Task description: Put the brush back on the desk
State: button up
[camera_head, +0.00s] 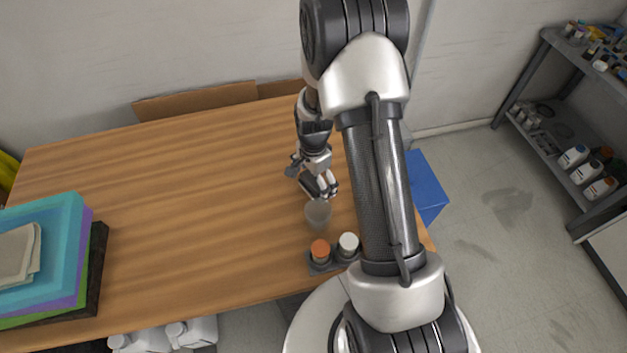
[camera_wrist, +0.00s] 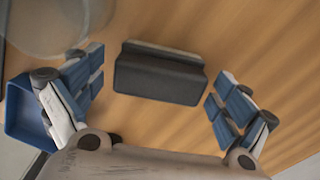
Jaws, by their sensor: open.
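In the wrist view a dark grey block with a lighter top edge, which looks like the brush (camera_wrist: 160,72), lies between my gripper's spread fingers. I cannot tell whether it touches the desk. My gripper (camera_wrist: 158,92) is open, one finger on each side of the block, with a gap on both sides.
A clear cup (camera_head: 317,213) stands just in front of my gripper. An orange-capped bottle (camera_head: 320,250) and a white-capped bottle (camera_head: 348,244) are at the front edge. Coloured trays (camera_head: 65,220) stack at the left. A blue bin (camera_head: 428,185) is right of the desk. The desk's middle is clear.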

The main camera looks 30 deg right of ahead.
notch_tip(320, 180, up, 12)
jog(key=r+p, duration=0.1)
jog(key=p, duration=0.2)
notch_tip(320, 180, up, 7)
jog(key=n+t, duration=0.1)
jog(key=n, duration=0.2)
send_over(313, 180)
jog(key=s+a, duration=0.2)
jog(key=s+a+r+n+t, duration=0.1)
jog(key=s+a+r+n, duration=0.2)
jog(key=s+r+n, duration=0.3)
jog(key=s+a+r+n+t, duration=0.2)
jog(key=s+a+r+n, duration=0.2)
jog(key=s+r, duration=0.5)
jog(key=shift+s+r+n+t, duration=0.3)
jog(key=shift+s+n, duration=1.1)
jog(key=shift+s, duration=1.2)
